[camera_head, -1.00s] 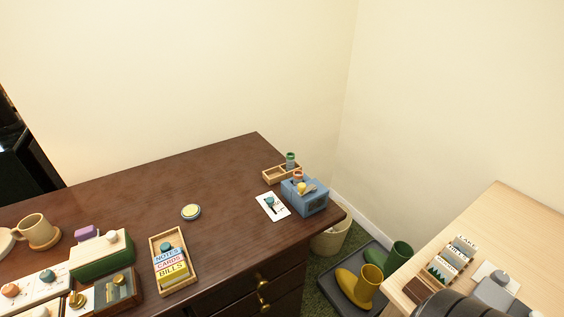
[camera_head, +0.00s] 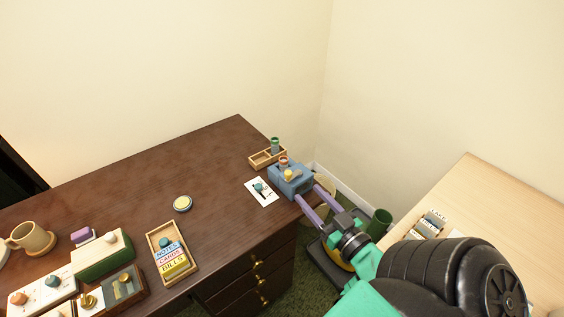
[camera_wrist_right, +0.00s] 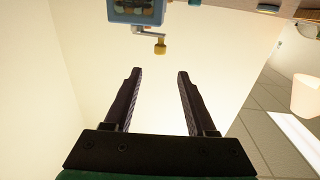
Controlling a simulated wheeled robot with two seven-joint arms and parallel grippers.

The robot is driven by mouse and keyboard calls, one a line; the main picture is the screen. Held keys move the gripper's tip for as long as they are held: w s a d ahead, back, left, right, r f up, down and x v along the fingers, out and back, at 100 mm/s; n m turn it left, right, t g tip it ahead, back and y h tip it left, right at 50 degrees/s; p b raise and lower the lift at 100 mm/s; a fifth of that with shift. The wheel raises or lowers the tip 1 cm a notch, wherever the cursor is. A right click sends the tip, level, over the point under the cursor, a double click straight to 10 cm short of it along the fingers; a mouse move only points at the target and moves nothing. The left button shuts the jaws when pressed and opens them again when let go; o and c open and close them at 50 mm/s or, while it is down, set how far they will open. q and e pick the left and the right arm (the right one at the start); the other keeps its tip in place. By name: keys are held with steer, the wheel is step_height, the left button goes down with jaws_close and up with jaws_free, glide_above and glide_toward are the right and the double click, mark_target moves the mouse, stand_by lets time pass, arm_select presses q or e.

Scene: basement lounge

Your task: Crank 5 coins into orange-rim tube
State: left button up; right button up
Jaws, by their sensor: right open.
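The blue coin machine (camera_head: 292,186) stands at the desk's right corner. A tube with an orange rim (camera_head: 283,163) shows at its top. Its crank has a yellow knob (camera_head: 289,174); the knob (camera_wrist_right: 160,48) and crank arm (camera_wrist_right: 147,34) also show in the right wrist view below the blue box (camera_wrist_right: 127,17). My right gripper (camera_head: 308,193) is open and empty at the machine's right front side. In the right wrist view its fingertips (camera_wrist_right: 159,72) point toward the knob, apart from it. The coins in the tube cannot be counted. My left gripper is out of view.
A wooden tray (camera_head: 256,163) with a green-rim tube (camera_head: 275,145) stands behind the machine. A light wood table (camera_head: 478,200) is at right. The desk's middle is mostly clear around a round tin (camera_head: 182,203).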

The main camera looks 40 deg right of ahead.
steer(key=w, duration=0.4)
steer(key=w+d, duration=0.1)
steer(key=w, duration=0.4)
steer(key=w+p, duration=0.1)
steer(key=w, duration=0.3)
steer(key=shift+w+d+f, duration=0.15)
steer(key=shift+w+d, duration=0.1)
steer(key=shift+w, duration=0.1)
jaws_close()
